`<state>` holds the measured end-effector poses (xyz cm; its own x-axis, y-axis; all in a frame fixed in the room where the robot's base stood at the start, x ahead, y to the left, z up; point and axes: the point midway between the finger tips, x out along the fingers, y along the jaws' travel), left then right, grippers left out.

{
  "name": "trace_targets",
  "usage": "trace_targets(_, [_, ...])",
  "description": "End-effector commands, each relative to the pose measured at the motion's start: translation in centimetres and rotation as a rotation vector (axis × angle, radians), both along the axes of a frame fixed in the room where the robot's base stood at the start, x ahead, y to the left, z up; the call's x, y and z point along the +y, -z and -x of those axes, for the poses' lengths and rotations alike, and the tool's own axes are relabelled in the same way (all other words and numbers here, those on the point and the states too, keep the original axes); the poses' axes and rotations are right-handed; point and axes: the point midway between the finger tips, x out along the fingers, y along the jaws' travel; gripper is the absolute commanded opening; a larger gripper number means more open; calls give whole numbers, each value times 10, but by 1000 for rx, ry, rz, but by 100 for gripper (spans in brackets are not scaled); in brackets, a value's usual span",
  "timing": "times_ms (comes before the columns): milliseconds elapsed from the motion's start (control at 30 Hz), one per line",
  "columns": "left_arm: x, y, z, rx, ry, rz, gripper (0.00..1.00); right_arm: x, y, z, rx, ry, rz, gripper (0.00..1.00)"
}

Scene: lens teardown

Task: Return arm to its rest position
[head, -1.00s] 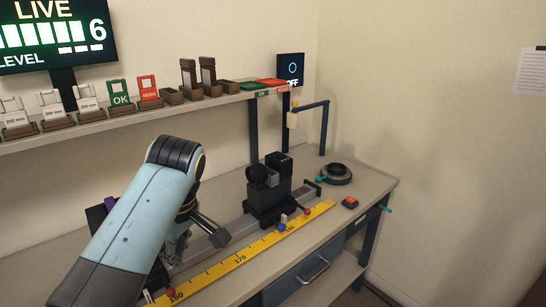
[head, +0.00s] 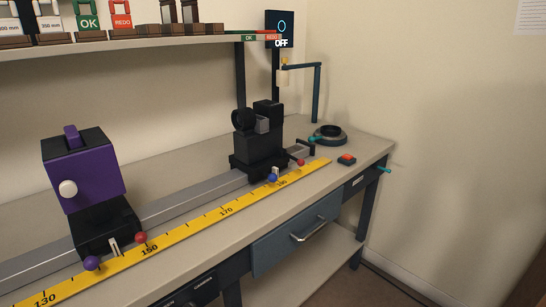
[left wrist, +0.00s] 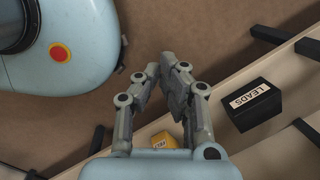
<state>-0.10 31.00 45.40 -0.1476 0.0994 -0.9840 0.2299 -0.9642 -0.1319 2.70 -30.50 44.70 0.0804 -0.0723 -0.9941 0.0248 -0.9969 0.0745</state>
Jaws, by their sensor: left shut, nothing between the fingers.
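My left gripper (left wrist: 172,85) shows in the left wrist view with its fingers closed together and nothing between them. It hangs over a brown floor, beside a bench or shelf edge. My own light-blue body with a red and yellow button fills the upper left of that view. Neither arm shows in the head view now, and my right gripper is in no frame.
A bench carries a purple box (head: 85,170) and a black holder (head: 258,150) on a rail. A yellow ruler (head: 205,223) runs along the front. A black LEADS box (left wrist: 252,105) sits near my left gripper. A red button (head: 347,158) is at right.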

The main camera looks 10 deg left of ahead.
Motion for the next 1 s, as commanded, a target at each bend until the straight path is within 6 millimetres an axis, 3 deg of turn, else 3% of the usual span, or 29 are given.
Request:
trace_targets(267, [-3,5,-28,-207,267,35,0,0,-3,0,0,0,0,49])
trace_targets(1000, [-3,5,-28,-207,267,35,0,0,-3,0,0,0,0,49])
